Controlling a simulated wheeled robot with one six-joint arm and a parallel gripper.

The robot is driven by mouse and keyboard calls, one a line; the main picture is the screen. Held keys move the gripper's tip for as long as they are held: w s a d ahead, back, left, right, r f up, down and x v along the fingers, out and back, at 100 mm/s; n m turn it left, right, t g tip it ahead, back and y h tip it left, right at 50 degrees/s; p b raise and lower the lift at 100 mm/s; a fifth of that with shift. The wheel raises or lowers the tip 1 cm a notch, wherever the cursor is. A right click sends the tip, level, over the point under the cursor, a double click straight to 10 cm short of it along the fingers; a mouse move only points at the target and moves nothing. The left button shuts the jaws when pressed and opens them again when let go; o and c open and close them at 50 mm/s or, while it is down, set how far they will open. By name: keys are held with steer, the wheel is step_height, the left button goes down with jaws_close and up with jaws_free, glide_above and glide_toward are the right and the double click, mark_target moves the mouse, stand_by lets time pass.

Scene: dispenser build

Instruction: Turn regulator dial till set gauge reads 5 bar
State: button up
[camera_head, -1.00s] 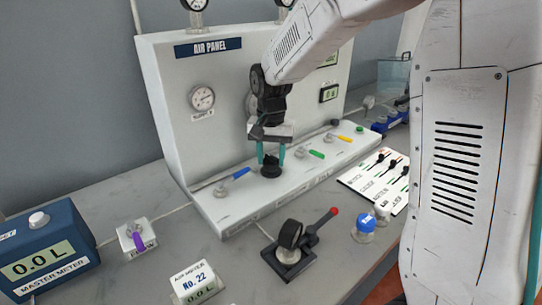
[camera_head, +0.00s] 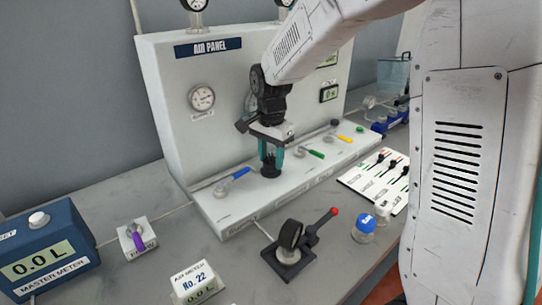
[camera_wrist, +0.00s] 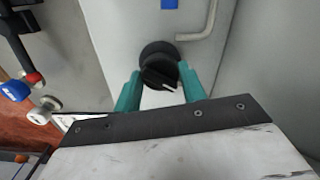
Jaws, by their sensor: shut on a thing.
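The black regulator dial (camera_head: 271,170) stands on the sloping front ledge of the air panel (camera_head: 225,75). My gripper (camera_head: 271,157) points down with its teal fingers shut on the dial. In the wrist view the fingers lie on both sides of the dial (camera_wrist: 159,66), whose top carries a white pointer line. A round gauge (camera_head: 201,98) on the panel's left has a label that seems to read SUPPLY; its reading is too small to tell. Another round gauge (camera_head: 249,102) is mostly hidden behind my wrist, so its reading cannot be seen.
A blue-handled valve (camera_head: 234,178) lies left of the dial; green (camera_head: 315,153) and yellow (camera_head: 350,140) handles lie right.

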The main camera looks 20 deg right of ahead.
mark_target(271, 156)
stand_by(0.3)
steer(key=o, duration=1)
steer(key=shift+r, duration=0.1)
step_height(271, 156, up, 8)
steer(key=shift+f, duration=0.15)
